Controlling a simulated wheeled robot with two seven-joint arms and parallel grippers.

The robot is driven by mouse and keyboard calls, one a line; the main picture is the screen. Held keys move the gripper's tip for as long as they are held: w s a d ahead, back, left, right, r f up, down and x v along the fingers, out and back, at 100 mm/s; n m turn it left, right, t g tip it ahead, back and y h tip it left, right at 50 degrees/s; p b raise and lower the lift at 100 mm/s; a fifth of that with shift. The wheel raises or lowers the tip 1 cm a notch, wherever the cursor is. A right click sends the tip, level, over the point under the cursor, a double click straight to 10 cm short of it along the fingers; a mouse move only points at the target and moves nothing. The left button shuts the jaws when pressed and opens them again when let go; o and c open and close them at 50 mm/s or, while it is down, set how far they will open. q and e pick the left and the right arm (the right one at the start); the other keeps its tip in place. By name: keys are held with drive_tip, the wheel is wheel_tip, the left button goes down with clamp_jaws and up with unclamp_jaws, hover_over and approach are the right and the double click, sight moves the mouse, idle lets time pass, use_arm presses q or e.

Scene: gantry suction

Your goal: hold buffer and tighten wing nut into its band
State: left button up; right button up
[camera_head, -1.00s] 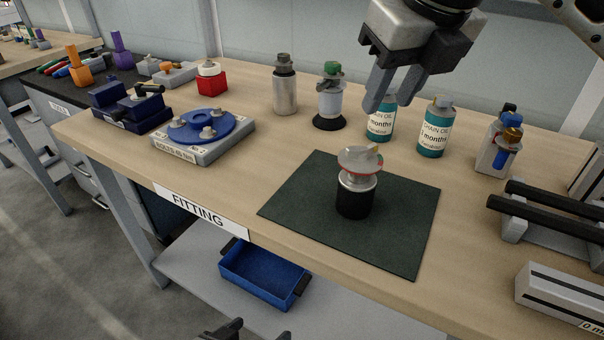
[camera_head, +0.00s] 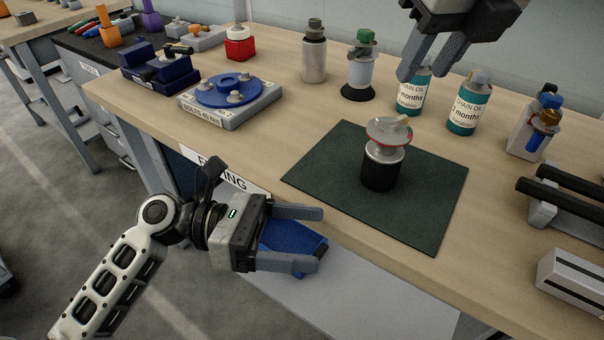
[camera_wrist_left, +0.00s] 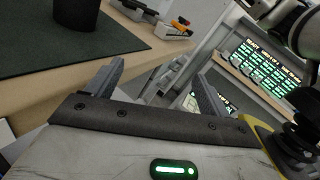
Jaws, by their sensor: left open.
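The buffer (camera_head: 380,172) stands upright on a dark green mat (camera_head: 318,172), with a black base and a silver collar. A grey disc with red marks (camera_head: 388,131) sits on top, with a small yellowish wing nut (camera_head: 397,121) on it. My left gripper (camera_head: 319,237) is open and empty beside the table's front edge, left of and nearer than the buffer. In the left wrist view its fingers (camera_wrist_left: 158,85) are apart, and the buffer's dark base (camera_wrist_left: 76,12) shows at upper left. My right gripper (camera_head: 420,76) is open and empty above the table's back, near the oil bottles.
Two teal oil bottles (camera_head: 467,106) stand behind the mat. A bottle with a green cap (camera_head: 361,70) and a grey bottle (camera_head: 314,56) are farther left. A blue flange block (camera_head: 232,94) is at left, dark rails (camera_head: 570,190) at right. A blue bin (camera_head: 290,240) is below.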

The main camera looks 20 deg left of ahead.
sight(394, 154)
use_arm(q)
drive_tip(key=w+t+y, duration=0.1)
drive_tip(key=w+t, duration=0.1)
drive_tip(key=w+a+r+n+t+y, duration=0.1)
drive_tip(key=w+t, duration=0.1)
drive_tip(key=w, duration=0.1)
drive_tip(key=w+t, duration=0.2)
drive_tip(key=shift+w+a+r+n+y, duration=0.3)
drive_tip(key=shift+w+a+n+y, duration=0.05)
drive_tip(key=shift+n+y, duration=0.05)
drive_tip(key=shift+w+a+r+t, duration=0.15)
drive_tip(key=shift+w+r+t, duration=0.1)
drive_tip(key=shift+w+t, duration=0.35)
drive_tip(key=x, duration=1.5)
drive_tip(key=shift+w+d+f, duration=0.2)
drive_tip(key=shift+w+d, duration=0.05)
drive_tip(key=c, duration=0.3)
drive_tip(key=c, duration=1.4)
